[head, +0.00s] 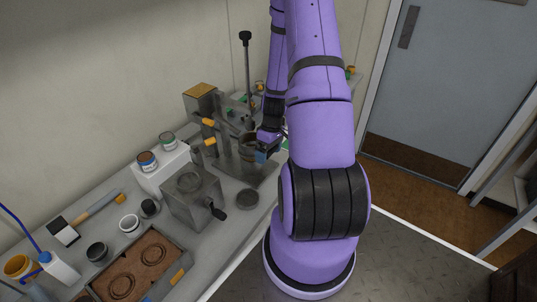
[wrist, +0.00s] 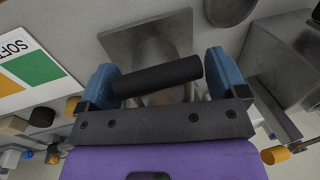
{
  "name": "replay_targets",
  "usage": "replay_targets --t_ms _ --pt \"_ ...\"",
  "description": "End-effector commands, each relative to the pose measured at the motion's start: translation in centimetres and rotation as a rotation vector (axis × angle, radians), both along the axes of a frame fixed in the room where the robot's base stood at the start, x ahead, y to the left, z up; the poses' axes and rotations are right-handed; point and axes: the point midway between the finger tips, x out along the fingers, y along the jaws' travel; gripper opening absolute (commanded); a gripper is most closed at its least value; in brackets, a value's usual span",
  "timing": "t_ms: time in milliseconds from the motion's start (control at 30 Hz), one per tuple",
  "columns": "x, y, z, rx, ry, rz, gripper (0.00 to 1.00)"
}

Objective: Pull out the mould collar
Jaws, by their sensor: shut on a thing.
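The mould collar appears to be the grey metal cylinder (head: 247,160) on the bench machine in the head view, partly hidden by my gripper. My gripper (head: 264,153) is at its right side, low over the machine's plate. In the wrist view, my gripper (wrist: 160,78) has its blue fingers at the two ends of a black bar (wrist: 158,76) and is shut on it. The bar looks like a handle in front of the collar. Its joint to the collar is hidden. A square metal plate (wrist: 125,40) shows beyond it.
A soil tray (head: 179,281), small pots and a white block with jars (head: 158,172) lie further left. A tall black-knobbed lever (head: 246,70) rises behind.

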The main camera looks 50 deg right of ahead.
Motion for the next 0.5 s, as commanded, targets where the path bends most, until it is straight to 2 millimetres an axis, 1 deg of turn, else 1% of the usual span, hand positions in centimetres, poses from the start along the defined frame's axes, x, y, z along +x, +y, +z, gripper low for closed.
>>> replay_targets --t_ms 500 --pt "0.0 0.0 2.1 -0.001 0.000 0.001 0.63"
